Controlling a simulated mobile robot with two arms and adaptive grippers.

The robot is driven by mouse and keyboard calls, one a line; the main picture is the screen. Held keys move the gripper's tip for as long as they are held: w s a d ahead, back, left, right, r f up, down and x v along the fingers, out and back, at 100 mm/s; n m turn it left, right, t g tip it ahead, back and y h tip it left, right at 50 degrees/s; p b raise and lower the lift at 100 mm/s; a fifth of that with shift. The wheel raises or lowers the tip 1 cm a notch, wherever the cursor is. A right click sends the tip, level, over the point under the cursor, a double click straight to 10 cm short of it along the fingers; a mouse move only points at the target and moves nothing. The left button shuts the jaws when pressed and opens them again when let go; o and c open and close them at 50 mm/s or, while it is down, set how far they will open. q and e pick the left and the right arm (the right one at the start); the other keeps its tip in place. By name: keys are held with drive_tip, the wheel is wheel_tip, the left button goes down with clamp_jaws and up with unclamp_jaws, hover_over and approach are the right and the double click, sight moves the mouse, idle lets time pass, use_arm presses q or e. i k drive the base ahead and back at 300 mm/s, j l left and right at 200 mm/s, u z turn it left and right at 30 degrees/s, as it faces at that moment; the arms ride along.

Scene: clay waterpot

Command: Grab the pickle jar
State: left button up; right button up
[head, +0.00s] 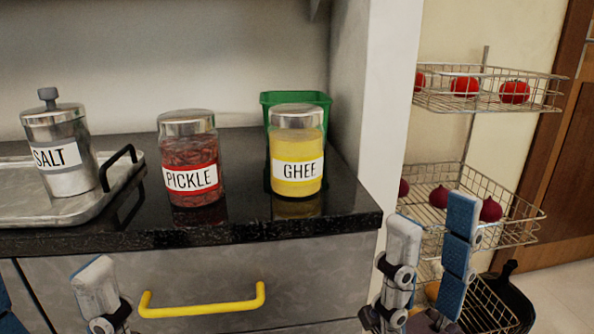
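The pickle jar (192,160) is a clear jar of red pickle with a metal lid and a white PICKLE label. It stands upright on the black countertop (235,218), between the salt canister and the ghee jar. My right gripper (433,215) is open and empty, well to the right of the jar and beyond the counter's right end, in front of the wire baskets. My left gripper (50,288) is at the lower left, below the counter edge and in front of the cabinet. Its fingers are apart with nothing between them; the left finger is mostly cut off.
The ghee jar (297,150) stands right of the pickle jar, before a green container (323,101). A salt canister (58,145) sits on a metal tray (110,189) with a black handle. A yellow drawer handle (202,309) juts out below. Wire baskets (490,103) hold tomatoes and onions.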

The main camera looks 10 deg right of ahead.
sight(188, 143)
drive_tip(key=k+l+u, duration=0.2)
drive_tip(key=l, duration=0.25)
drive_tip(key=l+u, duration=0.25)
drive_tip(key=l, duration=0.2)
drive_tip(key=k+l+u, duration=0.2)
drive_tip(key=l, duration=0.2)
drive_tip(key=i+l, duration=0.05)
